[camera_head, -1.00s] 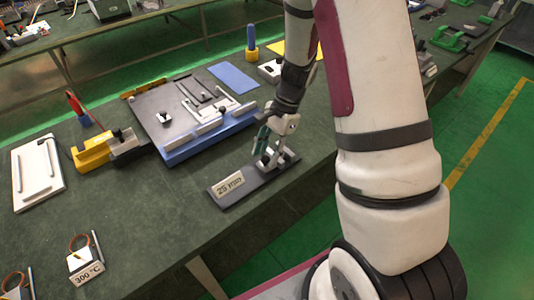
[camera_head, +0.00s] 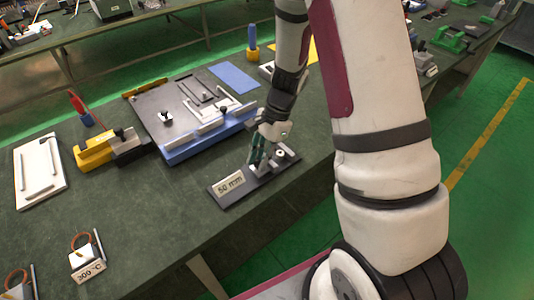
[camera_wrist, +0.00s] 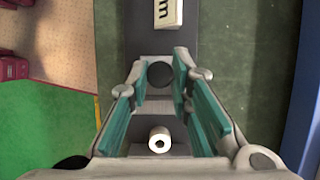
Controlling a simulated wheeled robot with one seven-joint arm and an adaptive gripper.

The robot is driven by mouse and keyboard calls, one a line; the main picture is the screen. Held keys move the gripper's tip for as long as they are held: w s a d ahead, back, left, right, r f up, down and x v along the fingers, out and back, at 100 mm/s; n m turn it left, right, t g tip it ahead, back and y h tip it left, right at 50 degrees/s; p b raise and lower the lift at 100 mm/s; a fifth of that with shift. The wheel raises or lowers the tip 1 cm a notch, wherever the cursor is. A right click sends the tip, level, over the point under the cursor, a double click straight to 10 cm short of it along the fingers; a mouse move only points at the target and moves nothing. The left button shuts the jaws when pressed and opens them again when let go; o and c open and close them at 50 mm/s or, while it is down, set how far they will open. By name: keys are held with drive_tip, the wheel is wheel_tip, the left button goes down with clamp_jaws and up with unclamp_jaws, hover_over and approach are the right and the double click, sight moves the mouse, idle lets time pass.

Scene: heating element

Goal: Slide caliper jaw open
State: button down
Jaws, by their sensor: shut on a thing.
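The caliper is a dark bar (camera_head: 222,191) lying near the front edge of the green table, with a label reading "50 mm" (camera_head: 230,183) at its left end. The label shows partly in the wrist view (camera_wrist: 168,12). A grey block with a light post (camera_head: 281,153) stands at the bar's right part; the post shows in the wrist view (camera_wrist: 160,142). My gripper (camera_head: 256,163) is over the bar between label and post. In the wrist view my green-padded fingers (camera_wrist: 161,70) are shut around a black round knob (camera_wrist: 160,75) of the sliding jaw. The jaw's lower part is largely hidden.
A blue-edged fixture board (camera_head: 172,152) lies behind the caliper. A yellow and black clamp (camera_head: 95,150) and a white plate (camera_head: 38,185) stand to the left. A block labelled "300 °C" (camera_head: 86,262) is at front left. Bare table lies left of the bar.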

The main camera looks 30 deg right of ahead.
drive_tip(key=shift+s+a, duration=0.25)
drive_tip(key=shift+a, duration=0.95)
drive_tip(key=c, duration=1.4)
unclamp_jaws()
drive_tip(key=shift+a, duration=0.1)
drive_tip(key=shift+c, duration=0.2)
drive_tip(key=shift+r, duration=0.1)
drive_tip(key=v, duration=1.2)
